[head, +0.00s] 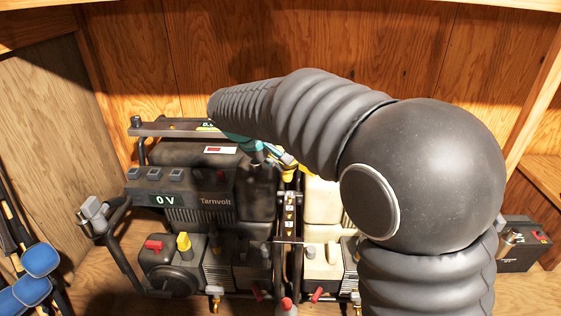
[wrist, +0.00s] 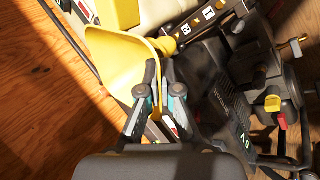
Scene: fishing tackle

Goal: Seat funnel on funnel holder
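The yellow funnel (wrist: 118,62) shows in the wrist view with its wide mouth to the left. My gripper (wrist: 158,68) has its two fingers close together, with the funnel's right edge pinched between them. In the head view my arm hides most of the gripper (head: 256,150); a small yellow piece beside it may be the funnel. The funnel appears tilted, near a dark bar with numbered labels (wrist: 208,15). I cannot clearly pick out the funnel holder or tell whether the funnel touches it.
A dark generator marked Tarnvolt (head: 215,201) with a 0 V display stands left of centre, and a pale machine (head: 322,200) stands beside it. Blue-ended handles (head: 40,260) lean at lower left. A black battery-like box (head: 520,246) sits at right. Wooden walls enclose the back.

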